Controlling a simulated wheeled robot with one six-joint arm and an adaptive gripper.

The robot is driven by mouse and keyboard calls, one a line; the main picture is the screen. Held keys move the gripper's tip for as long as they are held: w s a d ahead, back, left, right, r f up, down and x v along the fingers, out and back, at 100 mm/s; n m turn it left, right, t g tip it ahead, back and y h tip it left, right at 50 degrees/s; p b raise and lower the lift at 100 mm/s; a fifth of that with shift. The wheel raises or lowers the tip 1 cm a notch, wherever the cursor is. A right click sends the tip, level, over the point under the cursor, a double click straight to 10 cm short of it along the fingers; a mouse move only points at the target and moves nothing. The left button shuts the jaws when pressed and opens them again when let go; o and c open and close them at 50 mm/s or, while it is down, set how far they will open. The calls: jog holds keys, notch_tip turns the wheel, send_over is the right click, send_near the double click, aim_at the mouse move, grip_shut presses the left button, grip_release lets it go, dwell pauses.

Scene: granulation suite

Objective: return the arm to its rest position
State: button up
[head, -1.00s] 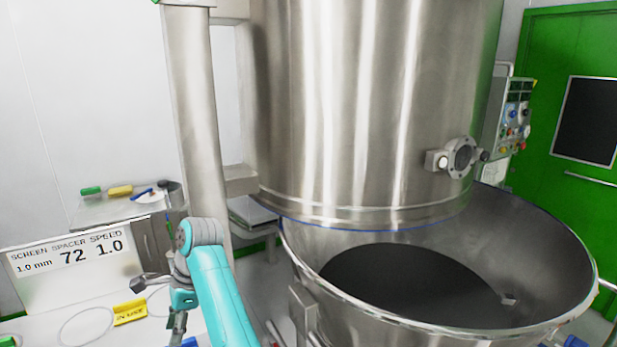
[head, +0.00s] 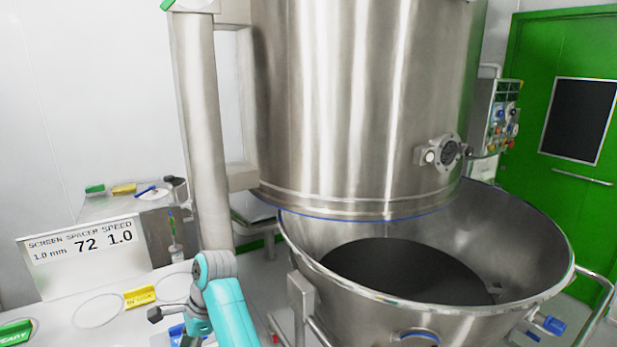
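My arm (head: 226,305) is teal with grey joints and rises from the bottom of the head view, left of the big steel bowl. My gripper (head: 160,318) is at the arm's left side, low in the picture, over or in front of the white bench.
The steel bowl (head: 330,290) stands right of my arm under a large steel vessel (head: 350,100). A steel column (head: 205,150) rises behind the arm. The white bench (head: 70,312) at left carries a settings sign (head: 82,248) and a yellow tag (head: 140,297). A green door (head: 560,170) is at right.

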jog(key=s+d+f+t, duration=0.1)
jog(key=d+f, duration=0.3)
jog(key=f, duration=0.3)
jog(key=s+d+f+n+t, duration=0.1)
jog(key=d+f+t, duration=0.1)
jog(key=d+f, duration=0.4)
jog(key=s+d+f+t, duration=0.1)
jog(key=d+f, duration=0.2)
jog(key=f, duration=0.6)
jog(key=s+d+f+n+t, duration=0.1)
jog(key=s+d+f+t, duration=0.1)
jog(key=s+d+f, duration=0.45)
jog(key=s+d+f+n+t, duration=0.2)
jog(key=s+d+f+t, duration=0.1)
jog(key=s+d, duration=0.6)
jog(key=s+d+r+n+t+h, duration=0.15)
jog(key=s+d+r, duration=0.25)
jog(key=s+d, duration=0.4)
jog(key=s+d+r+n+t+h, duration=0.15)
jog(key=s+d+r, duration=0.3)
jog(key=s, duration=0.55)
jog(key=s+d+r+n+t, duration=0.2)
jog(key=s+r, duration=0.4)
jog(key=r, duration=0.3)
jog(key=s+d+r+n+t+h, duration=0.1)
jog(key=s+d+r+n+t, duration=0.1)
jog(key=s+r, duration=0.4)
notch_tip(320, 180, up, 4)
jog(key=shift+d+f, duration=0.1)
jog(key=shift+d, duration=0.15)
